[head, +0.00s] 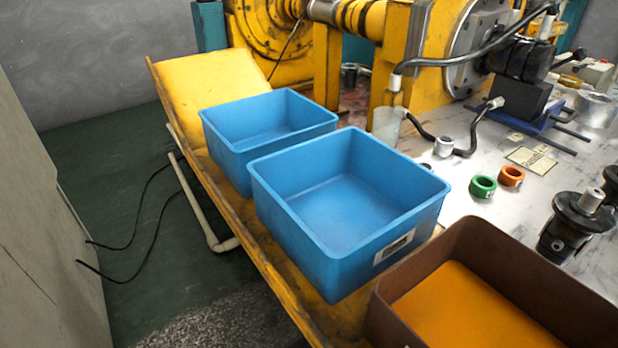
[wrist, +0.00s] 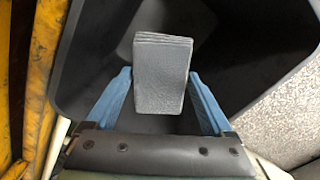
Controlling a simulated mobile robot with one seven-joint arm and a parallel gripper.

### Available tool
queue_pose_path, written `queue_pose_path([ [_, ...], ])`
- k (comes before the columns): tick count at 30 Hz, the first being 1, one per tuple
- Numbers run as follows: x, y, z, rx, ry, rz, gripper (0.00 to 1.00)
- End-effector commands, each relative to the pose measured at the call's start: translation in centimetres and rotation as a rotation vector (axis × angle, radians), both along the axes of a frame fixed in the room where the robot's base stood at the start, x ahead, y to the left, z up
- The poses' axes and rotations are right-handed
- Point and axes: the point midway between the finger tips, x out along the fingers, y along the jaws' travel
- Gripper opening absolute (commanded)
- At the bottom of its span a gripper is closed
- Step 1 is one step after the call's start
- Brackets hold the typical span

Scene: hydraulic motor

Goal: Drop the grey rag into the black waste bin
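The grey rag (wrist: 160,75) is a folded, layered block in the middle of the wrist view. My gripper (wrist: 161,72) has its two blue fingers on either side of it, with the fingertips against the rag's left and right edges. The rag is held between them. Behind and below the rag is the dark inside of the black waste bin (wrist: 92,60), whose walls surround the rag and fingertips in the picture. How far the rag is above the bin's bottom is hard to tell. The head view shows neither rag, bin nor gripper.
A yellow edge (wrist: 40,60) runs along the bin's left in the wrist view, and speckled grey floor (wrist: 290,120) lies to its right. In the head view, two blue crates (head: 345,200) and a brown crate (head: 480,235) stand along a yellow ledge (head: 205,85).

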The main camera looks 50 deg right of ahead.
Motion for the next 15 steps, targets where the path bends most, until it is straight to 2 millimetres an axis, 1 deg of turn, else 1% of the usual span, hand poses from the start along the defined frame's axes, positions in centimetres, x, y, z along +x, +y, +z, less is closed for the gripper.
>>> queue_pose_path([
  [1,0.0,0.0,0.0,0.000,0.000,0.000,0.97],
  [2,0.0,0.0,0.0,0.000,0.000,0.000,1.00],
  [9,0.0,0.0,0.2,0.000,0.000,0.000,1.00],
  [11,0.0,0.0,0.7,-0.001,0.000,0.001,1.00],
  [15,0.0,0.0,2.9,-0.002,-0.002,0.001,1.00],
])
